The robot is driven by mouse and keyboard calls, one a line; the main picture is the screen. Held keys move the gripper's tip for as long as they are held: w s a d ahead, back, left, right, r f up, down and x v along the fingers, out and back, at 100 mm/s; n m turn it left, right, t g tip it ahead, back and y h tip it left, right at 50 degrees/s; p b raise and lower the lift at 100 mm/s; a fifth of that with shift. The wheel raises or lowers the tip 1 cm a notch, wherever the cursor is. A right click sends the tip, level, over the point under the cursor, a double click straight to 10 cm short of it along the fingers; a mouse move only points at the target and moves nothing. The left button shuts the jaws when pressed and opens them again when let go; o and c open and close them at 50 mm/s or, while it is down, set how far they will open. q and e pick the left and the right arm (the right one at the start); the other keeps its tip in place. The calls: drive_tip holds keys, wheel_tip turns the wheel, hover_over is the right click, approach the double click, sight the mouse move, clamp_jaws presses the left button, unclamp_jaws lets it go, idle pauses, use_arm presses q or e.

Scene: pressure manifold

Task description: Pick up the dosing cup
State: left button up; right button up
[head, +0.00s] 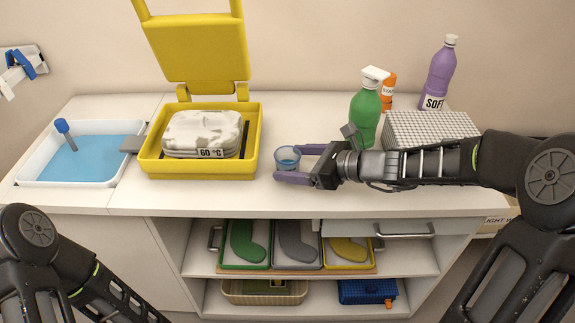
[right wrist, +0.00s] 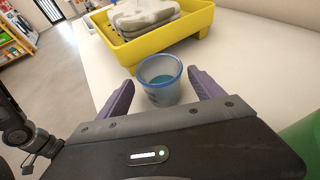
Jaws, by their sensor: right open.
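The dosing cup (head: 287,158) is a small clear cup with a blue rim and blue liquid in it. It stands upright on the white counter, just right of the yellow box. My right gripper (head: 296,163) is open, with one purple finger on either side of the cup. In the right wrist view the cup (right wrist: 159,80) stands between the two spread fingers (right wrist: 160,92), with a visible gap at each side. My left arm (head: 70,265) shows at the lower left, but its gripper is out of view.
An open yellow box (head: 200,172) holds a white folded bundle labelled 60 °C. A white tray of blue liquid (head: 85,160) stands at the left. A green spray bottle (head: 365,112), an orange bottle (head: 388,92) and a purple bottle (head: 438,75) stand behind my right arm, near a checkered box (head: 425,125).

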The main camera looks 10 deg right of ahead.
sight(287, 158)
drive_tip(key=shift+x, duration=2.65)
drive_tip(key=shift+w+d+r, duration=0.1)
drive_tip(key=shift+c, duration=0.6)
drive_tip(key=c, duration=1.3)
